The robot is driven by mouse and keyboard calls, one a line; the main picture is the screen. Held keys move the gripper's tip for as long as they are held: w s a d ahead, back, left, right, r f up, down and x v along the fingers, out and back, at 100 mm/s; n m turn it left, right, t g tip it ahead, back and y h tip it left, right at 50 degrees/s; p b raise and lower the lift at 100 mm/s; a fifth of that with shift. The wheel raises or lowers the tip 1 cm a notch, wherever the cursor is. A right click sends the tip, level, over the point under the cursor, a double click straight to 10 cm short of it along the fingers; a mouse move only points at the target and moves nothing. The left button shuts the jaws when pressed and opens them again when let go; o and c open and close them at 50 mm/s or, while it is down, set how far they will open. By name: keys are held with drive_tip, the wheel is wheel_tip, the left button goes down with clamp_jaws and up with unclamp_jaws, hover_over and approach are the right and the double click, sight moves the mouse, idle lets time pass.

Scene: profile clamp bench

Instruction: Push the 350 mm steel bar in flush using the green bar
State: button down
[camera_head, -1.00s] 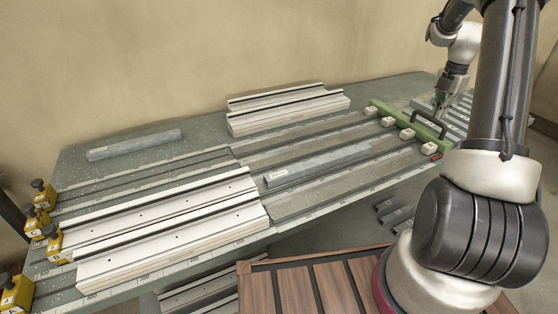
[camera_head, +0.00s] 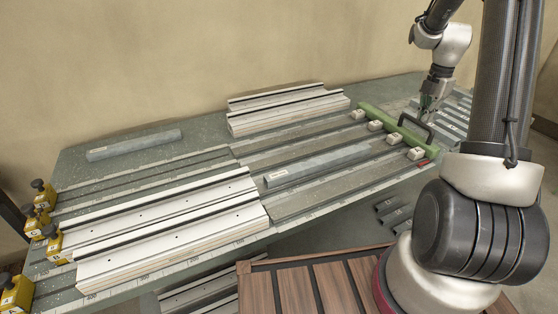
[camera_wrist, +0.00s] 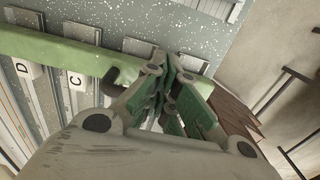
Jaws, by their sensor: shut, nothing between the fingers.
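The green bar (camera_head: 380,123) lies across the right ends of the bench lanes, with a dark handle (camera_head: 415,130) on it. It also shows in the wrist view (camera_wrist: 55,55). My gripper (camera_head: 430,105) is shut and empty, close to the right side of the bar by the handle. In the wrist view my shut fingers (camera_wrist: 172,95) partly hide the bar and stand near the handle (camera_wrist: 122,80). A grey steel bar with a pale label (camera_head: 305,165) lies in a middle lane, left of the green bar. Another grey bar (camera_head: 135,145) lies at the back left. Their lengths are unreadable.
White lettered blocks (camera_head: 393,139) sit along the left side of the green bar. Pale profiles (camera_head: 165,220) fill the front-left lanes, others (camera_head: 288,110) stand at the back. Yellow stops (camera_head: 42,195) line the left end. Slotted grey parts (camera_head: 455,115) lie behind my gripper.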

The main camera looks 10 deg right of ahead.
drive_tip(key=s+a, duration=0.4)
drive_tip(key=a, duration=1)
drive_tip(key=s+a, duration=0.5)
drive_tip(key=a, duration=1)
drive_tip(key=s+a, duration=0.5)
drive_tip(key=a, duration=1)
drive_tip(key=shift+s+a, duration=0.2)
drive_tip(key=shift+a, duration=0.05)
idle(1.8)
drive_tip(key=shift+s+a, duration=0.15)
drive_tip(key=shift+a, duration=0.3)
idle(0.6)
